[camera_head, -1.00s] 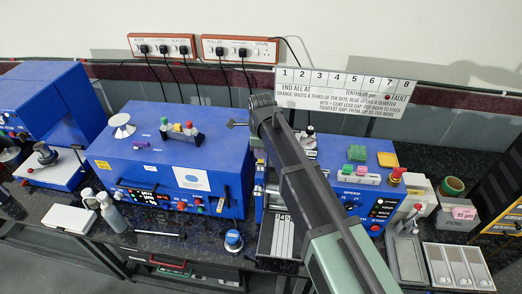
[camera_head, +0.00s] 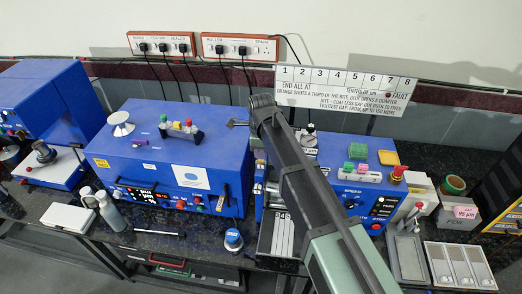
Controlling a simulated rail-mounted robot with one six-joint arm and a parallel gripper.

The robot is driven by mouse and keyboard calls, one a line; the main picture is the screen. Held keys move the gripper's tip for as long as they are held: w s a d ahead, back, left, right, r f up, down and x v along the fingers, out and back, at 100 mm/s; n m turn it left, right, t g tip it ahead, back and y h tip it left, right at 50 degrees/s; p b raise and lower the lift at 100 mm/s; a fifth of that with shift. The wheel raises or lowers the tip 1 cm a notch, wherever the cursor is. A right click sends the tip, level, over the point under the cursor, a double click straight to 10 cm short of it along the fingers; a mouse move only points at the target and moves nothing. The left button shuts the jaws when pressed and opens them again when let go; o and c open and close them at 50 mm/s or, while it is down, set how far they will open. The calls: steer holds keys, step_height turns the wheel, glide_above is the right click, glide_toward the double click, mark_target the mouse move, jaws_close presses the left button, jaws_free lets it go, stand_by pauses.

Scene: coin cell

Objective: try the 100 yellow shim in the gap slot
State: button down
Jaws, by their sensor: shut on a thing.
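I cannot tell which piece is the 100 shim. The gap slot is not clearly seen; my arm covers part of the right machine.
A printed sign (camera_head: 345,92) stands behind. A white tray (camera_head: 460,267) and squeeze bottle (camera_head: 110,212) are on the bench.

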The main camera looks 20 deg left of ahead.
steer(key=shift+f+b, duration=1.1)
steer(key=shift+f, duration=0.05)
stand_by(0.3)
steer(key=c, duration=1)
jaws_free()
